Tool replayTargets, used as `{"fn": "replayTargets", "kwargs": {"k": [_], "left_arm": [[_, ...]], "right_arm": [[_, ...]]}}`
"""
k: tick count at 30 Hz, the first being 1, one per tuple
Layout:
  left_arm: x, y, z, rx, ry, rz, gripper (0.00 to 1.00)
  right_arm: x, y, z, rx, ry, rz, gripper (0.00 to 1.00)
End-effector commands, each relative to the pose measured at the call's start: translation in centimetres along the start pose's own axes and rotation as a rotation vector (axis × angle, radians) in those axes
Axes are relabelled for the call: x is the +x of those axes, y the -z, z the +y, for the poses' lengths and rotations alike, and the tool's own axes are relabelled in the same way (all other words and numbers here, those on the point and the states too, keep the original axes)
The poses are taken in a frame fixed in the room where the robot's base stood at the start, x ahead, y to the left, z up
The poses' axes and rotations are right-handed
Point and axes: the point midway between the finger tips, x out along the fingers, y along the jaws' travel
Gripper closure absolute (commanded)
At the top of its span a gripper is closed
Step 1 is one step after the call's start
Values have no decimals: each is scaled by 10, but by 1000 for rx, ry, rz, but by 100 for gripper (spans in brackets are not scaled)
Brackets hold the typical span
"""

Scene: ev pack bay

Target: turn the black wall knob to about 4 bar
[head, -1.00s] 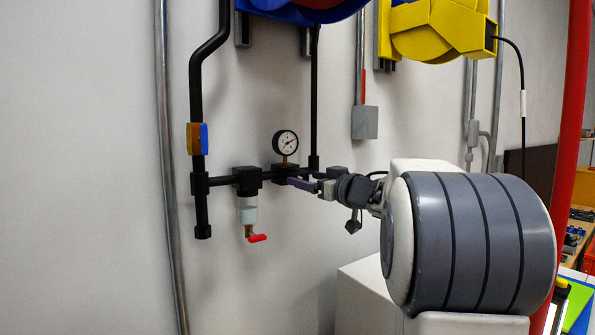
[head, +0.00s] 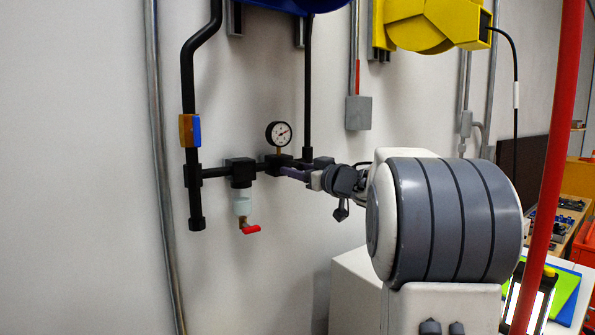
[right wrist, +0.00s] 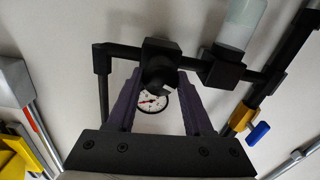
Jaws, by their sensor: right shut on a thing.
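The black wall knob (right wrist: 156,79) sits on the front of a black regulator block on the wall pipe, between my right gripper's fingers in the right wrist view. My right gripper (right wrist: 159,76) is shut on it, one purple-grey finger on each side. In the head view the right gripper (head: 292,172) reaches the pipe from the right and hides the knob. The round white pressure gauge (head: 278,133) stands just above the regulator; its dial also shows in the right wrist view (right wrist: 152,102) with a red needle. The numbers are too small to read. My left gripper is out of view.
A filter bowl (head: 242,204) with a red drain lever (head: 251,230) hangs left of the regulator. A blue and yellow valve handle (head: 190,130) is on the left pipe. A yellow reel (head: 432,22) hangs above right. A red post (head: 552,150) stands at right.

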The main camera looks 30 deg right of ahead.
Motion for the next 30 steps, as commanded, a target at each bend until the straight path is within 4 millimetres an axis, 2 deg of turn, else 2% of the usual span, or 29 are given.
{"fn": "replayTargets", "kwargs": {"k": [8,30], "left_arm": [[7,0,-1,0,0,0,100],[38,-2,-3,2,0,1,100]], "right_arm": [[0,-1,-1,-151,1,-3,100],[0,-2,-2,-834,3,-19,100]]}}
